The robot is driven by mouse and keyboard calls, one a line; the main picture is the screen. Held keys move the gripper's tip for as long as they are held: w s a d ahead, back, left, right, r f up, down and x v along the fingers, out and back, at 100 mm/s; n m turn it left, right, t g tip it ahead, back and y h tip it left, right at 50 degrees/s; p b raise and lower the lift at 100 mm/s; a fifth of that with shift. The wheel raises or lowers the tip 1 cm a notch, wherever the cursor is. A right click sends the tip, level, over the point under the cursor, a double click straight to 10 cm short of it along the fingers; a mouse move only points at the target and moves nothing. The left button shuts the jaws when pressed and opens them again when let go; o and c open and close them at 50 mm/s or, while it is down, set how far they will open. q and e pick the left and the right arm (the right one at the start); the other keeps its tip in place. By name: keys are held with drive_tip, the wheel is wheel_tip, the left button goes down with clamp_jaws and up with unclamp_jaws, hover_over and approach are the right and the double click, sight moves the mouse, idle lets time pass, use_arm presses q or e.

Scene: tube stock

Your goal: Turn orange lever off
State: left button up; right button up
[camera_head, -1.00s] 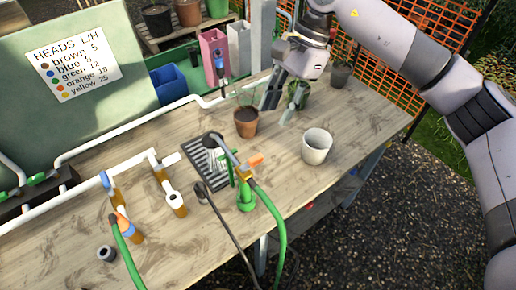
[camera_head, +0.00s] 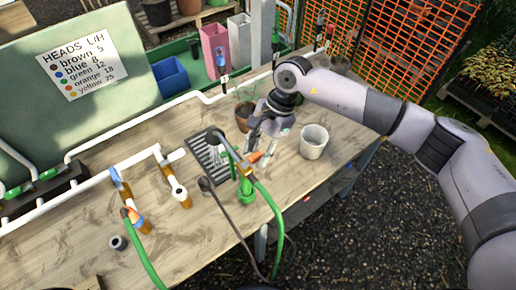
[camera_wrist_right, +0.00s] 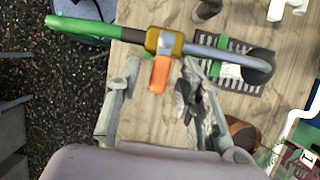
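The orange lever (camera_wrist_right: 160,75) sticks out from a yellow valve body (camera_wrist_right: 177,44) on the pipe in the right wrist view. In the head view the lever (camera_head: 255,157) shows small beside the green stand (camera_head: 246,188). My right gripper (camera_wrist_right: 158,92) is open, with one finger on each side of the lever and gaps between. In the head view the right gripper (camera_head: 262,146) points down over the bench just behind the lever. I cannot tell the exact height between them. My left gripper is not in view.
A white pot (camera_head: 313,143) stands right of the gripper and a brown plant pot (camera_head: 242,118) behind it. A grey drain grate (camera_head: 202,153) lies left of the valve. A green hose (camera_head: 270,205) curves off the bench front. White pipes (camera_head: 120,165) run at left.

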clamp_jaws()
idle(0.3)
